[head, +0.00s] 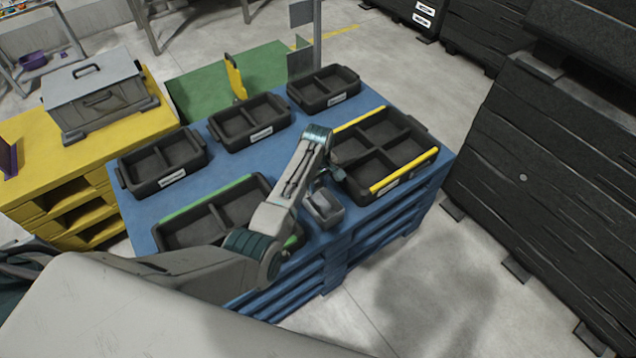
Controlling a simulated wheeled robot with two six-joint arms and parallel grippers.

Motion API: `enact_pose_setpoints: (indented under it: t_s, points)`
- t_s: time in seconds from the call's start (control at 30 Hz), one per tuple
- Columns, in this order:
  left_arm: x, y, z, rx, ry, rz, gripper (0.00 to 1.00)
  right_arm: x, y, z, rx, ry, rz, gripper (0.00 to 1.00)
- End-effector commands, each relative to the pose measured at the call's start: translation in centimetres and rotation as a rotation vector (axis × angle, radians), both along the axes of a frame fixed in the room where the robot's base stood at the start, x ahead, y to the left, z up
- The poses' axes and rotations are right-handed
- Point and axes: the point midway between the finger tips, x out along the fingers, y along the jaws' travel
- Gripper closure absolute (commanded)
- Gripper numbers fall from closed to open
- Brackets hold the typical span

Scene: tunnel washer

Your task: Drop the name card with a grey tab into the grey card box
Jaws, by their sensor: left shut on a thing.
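My left arm reaches in from the lower left over the blue table. Its gripper (322,180) points down by the near edge of the yellow-striped black tray and is shut on the name card. The card is too small and too covered by the wrist to make out, and its grey tab cannot be seen. A small grey box (325,217) with a dark opening, the grey card box, stands at the table's front edge, just below the gripper. Whether the gripper or card touches the box, I cannot tell. My right gripper is not in view.
The yellow-striped tray (409,168) is right of the gripper; a green-striped tray (205,201) lies left, partly behind my arm. Several black two-part trays line the back of the blue table (290,146). A grey lidded case (95,95) sits on a yellow pallet.

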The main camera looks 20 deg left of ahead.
Motion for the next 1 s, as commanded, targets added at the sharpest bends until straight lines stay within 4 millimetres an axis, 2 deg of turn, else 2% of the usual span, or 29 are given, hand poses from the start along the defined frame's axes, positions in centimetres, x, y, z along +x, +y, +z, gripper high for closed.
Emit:
enact_pose_setpoints:
  t_s: [0.17,0.2,0.3,0.43,0.67,0.77,1.0]
  points:
    - [0.0,0.0,0.1,0.000,0.000,0.000,0.90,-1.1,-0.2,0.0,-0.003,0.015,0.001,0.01]
    - [0.0,0.0,0.1,0.000,0.000,0.000,0.61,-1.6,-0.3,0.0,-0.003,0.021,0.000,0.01]
    - [0.0,0.0,0.1,0.000,0.000,0.000,0.43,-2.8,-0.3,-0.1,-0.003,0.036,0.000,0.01]
    - [0.0,0.0,0.1,0.000,0.000,0.000,0.43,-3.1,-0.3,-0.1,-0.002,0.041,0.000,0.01]
    - [0.0,0.0,0.5,-0.001,-0.001,0.000,0.43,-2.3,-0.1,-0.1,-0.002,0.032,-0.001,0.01]
    - [0.1,0.0,1.7,0.000,-0.003,0.000,0.43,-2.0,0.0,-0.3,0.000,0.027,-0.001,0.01]
    - [0.1,0.0,6.5,-0.001,-0.006,0.000,0.43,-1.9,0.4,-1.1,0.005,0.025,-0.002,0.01]
